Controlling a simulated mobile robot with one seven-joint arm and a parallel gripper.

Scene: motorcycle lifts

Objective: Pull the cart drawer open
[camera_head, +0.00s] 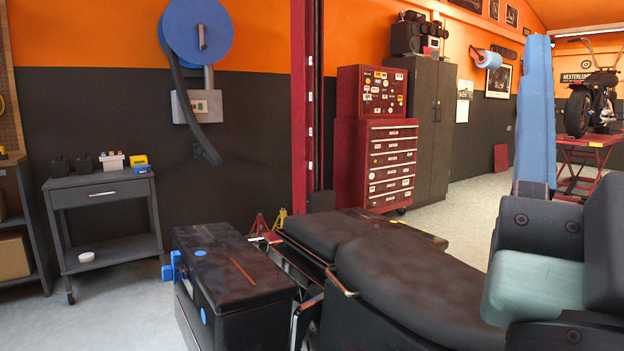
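The cart (150,228) is a small dark-grey wheeled stand at the left, against the dark lower wall. Its single drawer (125,191) sits just under the top and looks shut, with its front flush with the frame. A pale horizontal handle (102,194) is at the middle of the drawer front. The drawer front is unobstructed in this view. I cannot make out my gripper or its fingertips. Large dark links with a teal part, which look like my arm, fill the lower right, far from the cart.
Small items (112,160) stand on the cart top, and a white roll (86,257) lies on its lower shelf. A shelf unit (28,215) is close on the cart's left. A dark box-like body with blue parts is right of the cart. Floor before the cart is clear.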

